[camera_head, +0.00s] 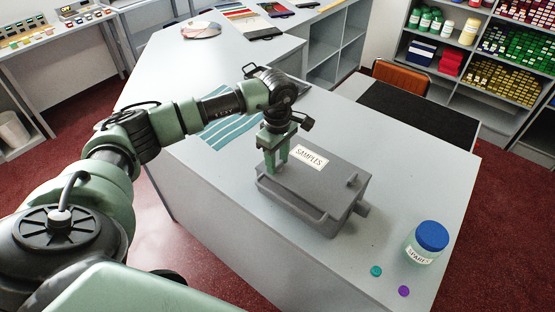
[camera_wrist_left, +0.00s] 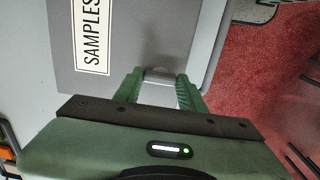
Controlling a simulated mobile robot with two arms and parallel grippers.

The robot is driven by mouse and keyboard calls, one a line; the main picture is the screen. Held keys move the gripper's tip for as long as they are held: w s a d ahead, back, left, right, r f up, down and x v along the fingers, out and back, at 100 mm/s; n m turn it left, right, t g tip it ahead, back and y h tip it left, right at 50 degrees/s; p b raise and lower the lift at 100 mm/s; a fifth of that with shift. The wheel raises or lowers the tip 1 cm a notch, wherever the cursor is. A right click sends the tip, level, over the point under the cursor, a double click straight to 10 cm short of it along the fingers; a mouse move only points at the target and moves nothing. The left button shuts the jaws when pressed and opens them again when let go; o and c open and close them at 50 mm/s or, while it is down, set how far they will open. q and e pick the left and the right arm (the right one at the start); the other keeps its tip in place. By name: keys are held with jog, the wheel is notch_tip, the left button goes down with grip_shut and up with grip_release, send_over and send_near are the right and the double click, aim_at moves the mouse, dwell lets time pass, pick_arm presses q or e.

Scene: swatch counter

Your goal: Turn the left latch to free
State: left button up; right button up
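A grey box (camera_head: 297,185) with a "SAMPLES" label (camera_head: 311,158) stands on the counter, its lid down; lid and label also show in the left wrist view (camera_wrist_left: 125,52). My left gripper (camera_head: 276,168) points down at the lid's left front edge. In the left wrist view its fingers (camera_wrist_left: 160,82) stand a little apart, with a small grey piece, the left latch (camera_wrist_left: 158,73), filling the gap between the tips. The fingers hide most of this latch, so its angle cannot be told. A similar grey latch (camera_head: 352,179) shows at the lid's right end. My right gripper is out of view.
A "SPARES" jar with a blue lid (camera_head: 431,236) stands right of the box, with a teal disc (camera_head: 376,271) and a purple disc (camera_head: 404,291) near it. A striped sheet (camera_head: 227,131) lies behind my left arm. The counter right of the box is mostly clear.

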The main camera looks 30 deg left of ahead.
pick_arm(q)
jog(key=c, duration=0.5)
grip_shut()
jog(key=n+b, duration=0.2)
jog(key=b, duration=0.1)
jog(key=shift+f+n, duration=0.25)
jog(key=shift+n, duration=0.15)
jog(key=n+b, duration=0.4)
jog(key=n, duration=0.1)
jog(key=n+b, duration=0.2)
jog(key=n, duration=0.2)
jog(key=shift+r+n+b, duration=0.1)
jog(key=shift+n+b, duration=0.25)
jog(key=shift+n, duration=0.05)
jog(key=n+b, duration=0.1)
jog(key=n, duration=0.4)
jog(key=shift+r+b, duration=0.1)
jog(key=shift+b, duration=0.3)
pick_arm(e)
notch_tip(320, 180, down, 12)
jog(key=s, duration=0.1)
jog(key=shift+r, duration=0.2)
pick_arm(q)
jog(key=shift+n, duration=0.3)
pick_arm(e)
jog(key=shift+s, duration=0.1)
pick_arm(q)
jog(key=o, duration=1.2)
grip_release()
jog(key=shift+w, duration=0.1)
